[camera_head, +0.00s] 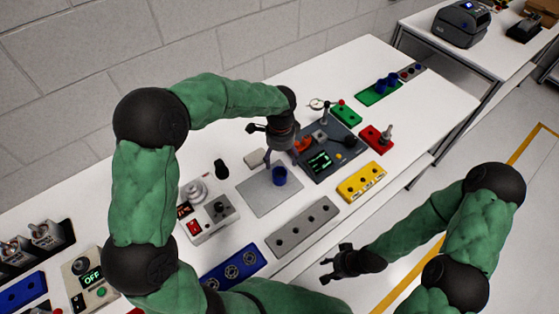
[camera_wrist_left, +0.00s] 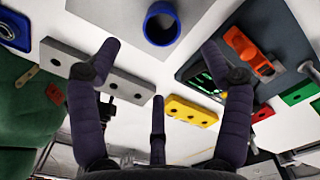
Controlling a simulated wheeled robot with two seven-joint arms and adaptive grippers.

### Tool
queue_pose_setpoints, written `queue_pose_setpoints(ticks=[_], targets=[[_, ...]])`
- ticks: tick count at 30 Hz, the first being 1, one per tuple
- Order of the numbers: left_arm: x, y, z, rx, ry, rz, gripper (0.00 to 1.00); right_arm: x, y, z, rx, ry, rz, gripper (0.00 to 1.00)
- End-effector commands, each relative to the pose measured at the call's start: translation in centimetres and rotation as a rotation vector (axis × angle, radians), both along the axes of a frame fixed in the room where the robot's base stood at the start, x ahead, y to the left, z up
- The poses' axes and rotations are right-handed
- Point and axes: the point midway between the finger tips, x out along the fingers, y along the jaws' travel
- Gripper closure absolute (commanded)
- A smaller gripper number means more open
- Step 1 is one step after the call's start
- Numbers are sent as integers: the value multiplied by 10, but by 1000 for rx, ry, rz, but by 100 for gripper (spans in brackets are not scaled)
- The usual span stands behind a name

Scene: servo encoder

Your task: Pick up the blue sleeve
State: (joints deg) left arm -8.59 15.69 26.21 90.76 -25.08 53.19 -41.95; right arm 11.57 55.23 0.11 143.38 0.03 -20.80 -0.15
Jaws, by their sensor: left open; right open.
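A blue sleeve (camera_head: 280,176), a short open ring, stands upright on a flat grey plate (camera_head: 262,203) in mid-table. In the left wrist view the sleeve (camera_wrist_left: 161,24) shows its round opening at the top of the picture, beyond the fingertips. My left gripper (camera_head: 262,148) is open and empty, just above and to the left of the sleeve, apart from it. Its spread fingers (camera_wrist_left: 160,48) show in the left wrist view with nothing between them. My right gripper (camera_head: 326,270) is open and empty in front of the table's near edge.
A dark board (camera_head: 345,160) with a green display stands right of the sleeve. Grey (camera_head: 303,226) and yellow (camera_head: 362,181) hole blocks lie nearer the front edge. A grey-white switch box (camera_head: 210,218) is to the left. More blue pieces (camera_head: 392,79) stand on a green block behind.

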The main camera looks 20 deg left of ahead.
Motion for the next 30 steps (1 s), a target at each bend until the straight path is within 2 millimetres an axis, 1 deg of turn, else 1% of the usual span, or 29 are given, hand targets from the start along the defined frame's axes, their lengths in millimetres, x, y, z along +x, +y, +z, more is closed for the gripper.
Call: queue_pose_setpoints(ticks=[5, 12, 19, 27, 30], targets=[[-1, 0, -16, 0, 4, 0, 21, -1, 0, -3, 1, 3, 0, 54], [0, 0, -51, 1, 4, 1, 21, -1, 0, -8, 0, 2, 0, 54], [1, 1, -64, -1, 2, 1, 21, -1, 0, -10, 0, 2, 0, 54], [5, 4, -101, -1, 4, 0, 21, -1, 0, -18, 0, 1, -1, 54], [5, 4, -108, -1, 2, 1, 21, -1, 0, -19, 0, 2, 0, 54]])
